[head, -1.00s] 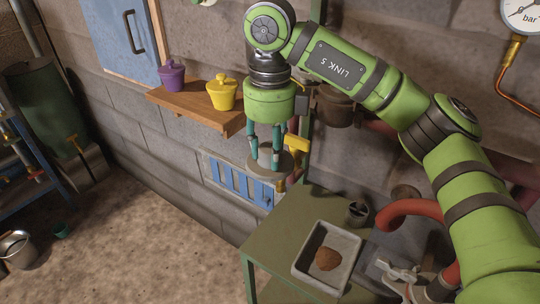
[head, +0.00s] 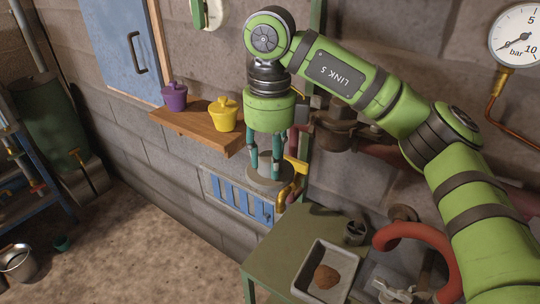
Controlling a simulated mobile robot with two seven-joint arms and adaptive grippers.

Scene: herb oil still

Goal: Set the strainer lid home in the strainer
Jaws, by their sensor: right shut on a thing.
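My right gripper (head: 267,172) points straight down, its teal fingers shut on a round, flat, grey-brown disc, which looks like the strainer lid (head: 268,187). The lid is held roughly level in front of the wall, above the floor and clear of the table. A dark brown pipe fitting (head: 336,128) on the wall, right of the gripper, may be the strainer; its top is partly hidden by my arm. I cannot tell the strainer for certain. My left gripper is not in view.
A yellow handle (head: 298,163) and pipework stand just behind and right of the lid. A wooden shelf (head: 190,127) with purple (head: 174,97) and yellow (head: 223,116) pots is left. A green table (head: 285,240) bears a tray (head: 301,270) and a small dark cup (head: 354,233).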

